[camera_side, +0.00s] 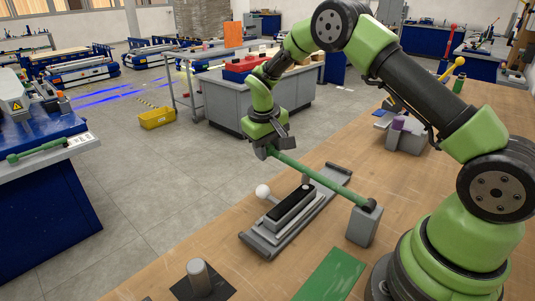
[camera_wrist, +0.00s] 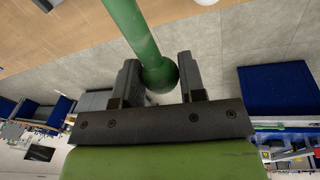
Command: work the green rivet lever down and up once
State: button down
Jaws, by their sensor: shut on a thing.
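The green rivet lever (camera_side: 318,178) is a long green rod. It runs from a pivot on a grey block (camera_side: 363,228) on the wooden bench up and leftward to its free end, so it stands tilted. My gripper (camera_side: 268,150) is shut on the lever's free end, above the bench. In the wrist view the lever (camera_wrist: 136,30) comes in from the top, and its rounded green end lies between the two dark fingers of my gripper (camera_wrist: 158,78). The exact finger contact is hard to make out.
A grey slide fixture (camera_side: 258,240) with a black-topped block and white knob (camera_side: 262,190) stands beneath the lever. A green mat (camera_side: 330,275) and a grey peg on a dark plate (camera_side: 198,278) lie nearer. A grey block with a purple top (camera_side: 405,135) stands farther back.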

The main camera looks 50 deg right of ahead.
jog(key=s+r+t, duration=0.5)
jog(key=r, duration=0.8)
jog(key=s+r, duration=0.4)
jog(key=s, duration=0.3)
jog(key=s+r+t, duration=0.1)
jog(key=s+r, duration=0.3)
jog(key=s, duration=0.3)
jog(key=shift+r+m, duration=0.25)
jog(key=shift+m, duration=0.05)
jog(key=c, duration=0.7)
grip_release()
jog(key=shift+r, duration=0.15)
